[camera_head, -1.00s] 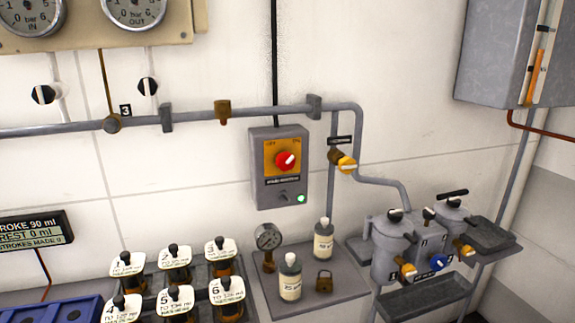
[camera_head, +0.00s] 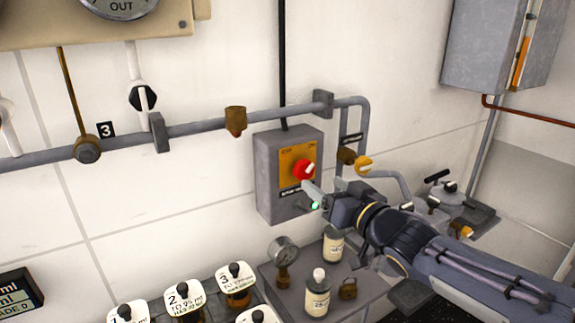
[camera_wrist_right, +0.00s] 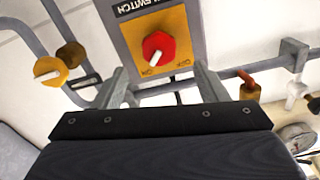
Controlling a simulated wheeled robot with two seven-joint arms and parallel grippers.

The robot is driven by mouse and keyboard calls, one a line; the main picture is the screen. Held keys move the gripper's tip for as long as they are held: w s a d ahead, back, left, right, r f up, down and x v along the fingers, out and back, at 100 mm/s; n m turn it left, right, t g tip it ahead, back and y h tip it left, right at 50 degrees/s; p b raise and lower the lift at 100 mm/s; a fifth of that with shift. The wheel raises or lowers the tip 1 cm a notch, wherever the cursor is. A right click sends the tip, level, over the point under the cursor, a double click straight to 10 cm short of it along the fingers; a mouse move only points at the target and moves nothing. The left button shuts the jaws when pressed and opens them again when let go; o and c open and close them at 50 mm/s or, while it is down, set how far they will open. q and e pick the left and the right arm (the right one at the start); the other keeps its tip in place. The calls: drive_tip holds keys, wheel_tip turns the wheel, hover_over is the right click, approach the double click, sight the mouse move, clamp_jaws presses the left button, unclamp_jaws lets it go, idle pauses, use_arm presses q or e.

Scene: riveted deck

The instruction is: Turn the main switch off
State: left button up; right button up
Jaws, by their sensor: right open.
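The main switch is a red knob (camera_head: 303,169) on an orange plate of a grey wall box (camera_head: 270,190). Its white mark points up and right, towards the right-hand label; the small lettering is hard to read. A green lamp (camera_head: 315,206) glows below it. My right gripper (camera_head: 309,189) is just in front of the box, below the knob. In the right wrist view the knob (camera_wrist_right: 158,46) lies ahead, between the lines of the two open fingers (camera_wrist_right: 157,76), apparently apart from them. Nothing is held. My left gripper is not in view.
A grey pipe (camera_head: 200,128) runs along the wall above and beside the box. A yellow-handled valve (camera_head: 363,163) is close on the right. Below stand a gauge (camera_head: 284,250), bottles (camera_head: 317,290) and a padlock (camera_head: 348,289) on a shelf.

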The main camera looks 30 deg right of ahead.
sight(307, 173)
drive_tip(key=w, duration=0.7)
drive_tip(key=shift+w+a, duration=0.15)
drive_tip(key=shift+a, duration=0.1)
drive_tip(key=c, duration=1)
drive_tip(key=shift+f, duration=0.1)
